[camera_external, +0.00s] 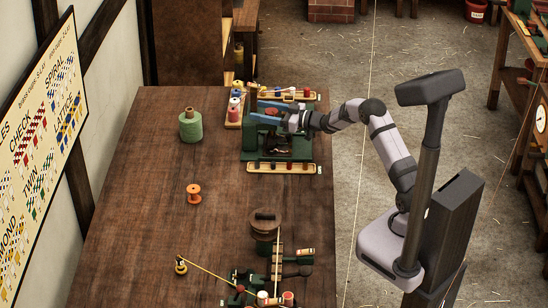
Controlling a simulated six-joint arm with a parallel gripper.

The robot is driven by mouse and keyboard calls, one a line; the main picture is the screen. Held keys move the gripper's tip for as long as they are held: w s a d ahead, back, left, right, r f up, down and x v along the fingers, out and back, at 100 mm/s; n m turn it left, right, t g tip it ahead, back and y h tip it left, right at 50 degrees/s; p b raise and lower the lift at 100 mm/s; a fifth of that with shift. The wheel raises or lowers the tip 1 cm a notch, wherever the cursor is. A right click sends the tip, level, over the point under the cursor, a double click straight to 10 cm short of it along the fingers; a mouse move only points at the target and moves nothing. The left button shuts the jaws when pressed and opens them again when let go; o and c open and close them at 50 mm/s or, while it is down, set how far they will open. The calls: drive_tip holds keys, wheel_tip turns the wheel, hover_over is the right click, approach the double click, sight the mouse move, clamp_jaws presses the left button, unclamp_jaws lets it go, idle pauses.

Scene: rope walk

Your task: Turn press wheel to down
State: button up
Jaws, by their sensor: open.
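A green machine (301,146) stands near the far right edge of the wooden table. My arm reaches over it from the right. My gripper (268,111) is at the machine's upper part, open, with two blue finger-like parts pointing left. I cannot make out a press wheel or which way it is turned; the gripper and wrist cover part of the machine. I cannot tell whether the fingers touch it.
A brown reel (265,222) and a smaller device (245,283) with yellow cord are nearer. The table's left part is clear.

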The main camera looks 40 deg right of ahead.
drive_tip(key=shift+w+a, duration=0.1)
drive_tip(key=shift+w, duration=0.05)
drive_tip(key=c, duration=1.1)
drive_tip(key=shift+o, duration=0.2)
